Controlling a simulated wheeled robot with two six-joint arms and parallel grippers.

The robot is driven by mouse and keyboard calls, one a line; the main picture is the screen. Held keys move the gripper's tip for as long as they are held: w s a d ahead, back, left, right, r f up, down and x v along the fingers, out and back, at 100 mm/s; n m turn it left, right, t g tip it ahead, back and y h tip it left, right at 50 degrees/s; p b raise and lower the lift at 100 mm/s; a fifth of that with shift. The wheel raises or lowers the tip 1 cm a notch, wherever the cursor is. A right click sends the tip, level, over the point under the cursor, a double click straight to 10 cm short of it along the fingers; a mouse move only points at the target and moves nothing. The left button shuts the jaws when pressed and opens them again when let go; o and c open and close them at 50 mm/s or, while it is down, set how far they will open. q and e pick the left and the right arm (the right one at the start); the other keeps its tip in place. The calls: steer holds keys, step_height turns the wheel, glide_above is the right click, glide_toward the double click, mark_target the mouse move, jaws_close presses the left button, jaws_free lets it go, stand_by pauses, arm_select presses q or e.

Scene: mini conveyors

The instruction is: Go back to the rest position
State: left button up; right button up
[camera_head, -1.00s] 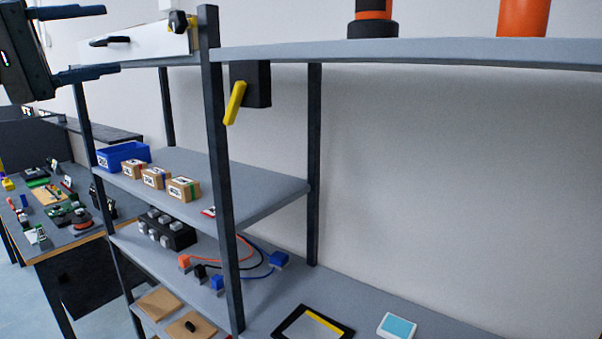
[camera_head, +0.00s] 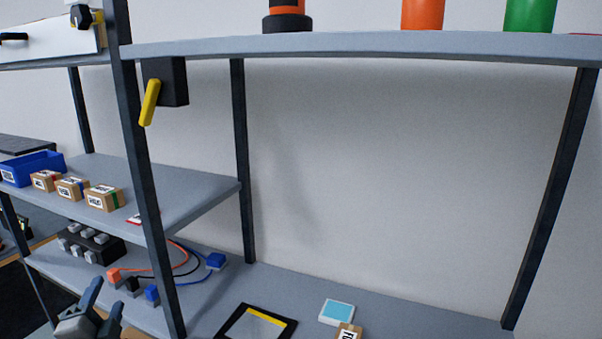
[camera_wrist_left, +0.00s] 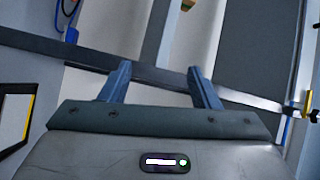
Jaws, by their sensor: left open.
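My left gripper (camera_head: 98,300) shows at the bottom left of the head view, in front of the lower shelf. Its two blue-grey fingers point up and stand apart, with nothing between them. In the left wrist view the open fingers (camera_wrist_left: 160,82) are also empty, with a dark shelf edge behind them. My right gripper is not in view.
A shelf rack holds a blue bin (camera_head: 38,166), several small cartons (camera_head: 103,199), a black block with grey knobs (camera_head: 88,243) and coloured cable plugs (camera_head: 214,261). A dark post (camera_head: 146,190) stands close to the gripper. A yellow lever (camera_head: 149,103) hangs under the top shelf.

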arm_select(q)
steer(key=s+d+f+n+g, duration=0.1)
steer(key=s+f+n+g, duration=0.3)
steer(key=f, duration=0.5)
steer(key=s+d+f+n+g, duration=0.2)
steer(key=s+f+g, duration=0.1)
steer(key=s+f, duration=0.4)
steer(key=s+d+f+n+g+h, duration=0.2)
steer(key=s+d+f+n+g, duration=0.15)
steer(key=s+f, duration=0.35)
steer(key=s+d+f+n+g+h, duration=0.25)
steer(key=s+f+g, duration=0.2)
steer(key=s, duration=0.45)
step_height(320, 180, down, 32)
steer(key=a+g+b, duration=0.1)
steer(key=a+b, duration=0.1)
steer(key=s+a+f+g+b, duration=0.1)
steer(key=s+f, duration=1.7)
steer(key=f, duration=0.3)
steer(key=shift+s+a+y, duration=0.2)
steer(key=shift+s+y, duration=0.1)
steer(key=shift+y, duration=0.05)
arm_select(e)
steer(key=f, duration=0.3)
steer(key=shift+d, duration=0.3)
arm_select(q)
steer(key=shift+f, duration=0.1)
